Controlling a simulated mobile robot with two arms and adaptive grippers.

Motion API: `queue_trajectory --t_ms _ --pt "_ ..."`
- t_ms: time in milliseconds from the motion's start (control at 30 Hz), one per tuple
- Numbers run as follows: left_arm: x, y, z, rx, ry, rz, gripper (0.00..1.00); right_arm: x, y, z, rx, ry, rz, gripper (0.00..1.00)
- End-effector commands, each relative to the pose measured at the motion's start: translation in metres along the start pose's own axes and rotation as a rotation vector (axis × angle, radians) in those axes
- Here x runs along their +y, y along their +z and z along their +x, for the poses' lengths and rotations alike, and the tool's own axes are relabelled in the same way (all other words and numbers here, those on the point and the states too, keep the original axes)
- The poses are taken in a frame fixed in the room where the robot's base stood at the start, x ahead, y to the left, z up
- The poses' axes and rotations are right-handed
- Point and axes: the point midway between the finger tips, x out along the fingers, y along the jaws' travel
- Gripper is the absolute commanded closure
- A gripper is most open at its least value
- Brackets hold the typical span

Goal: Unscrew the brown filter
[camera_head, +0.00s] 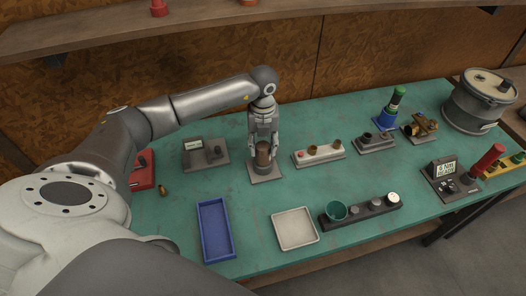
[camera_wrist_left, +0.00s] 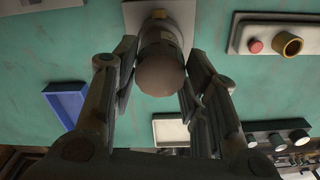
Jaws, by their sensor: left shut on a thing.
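The brown filter (camera_head: 263,154) stands upright on a small grey base plate (camera_head: 266,174) near the middle of the table. It also shows in the left wrist view (camera_wrist_left: 160,74), its rounded brown end towards the camera. My left gripper (camera_head: 264,150) comes down over it from above, with a finger on each side. In the left wrist view the fingers (camera_wrist_left: 158,80) are spread around the filter and shut on it; the exact contact is hard to see. My right gripper is not in view.
A blue tray (camera_head: 201,230) and a white tray (camera_head: 276,229) lie in front. A white block with a red button (camera_head: 299,157) stands to the right, and a grey fixture (camera_head: 187,162) to the left. A dark rail with a green cup (camera_head: 327,218) lies front right.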

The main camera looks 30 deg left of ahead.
Motion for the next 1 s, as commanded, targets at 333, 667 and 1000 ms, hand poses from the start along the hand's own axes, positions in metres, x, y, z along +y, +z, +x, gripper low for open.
queue_trajectory --t_ms 333,667,1000 --pt "-0.0001 -0.0002 -0.0011 0.001 0.0 -0.344 0.84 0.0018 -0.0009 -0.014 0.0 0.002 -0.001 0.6" --pt "-0.0001 -0.0001 -0.0002 0.0 0.0 -0.357 0.52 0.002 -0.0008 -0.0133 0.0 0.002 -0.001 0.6" --pt "-0.0001 0.0 -0.0019 0.0 0.0 -0.355 0.52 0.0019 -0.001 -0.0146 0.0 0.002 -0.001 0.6"
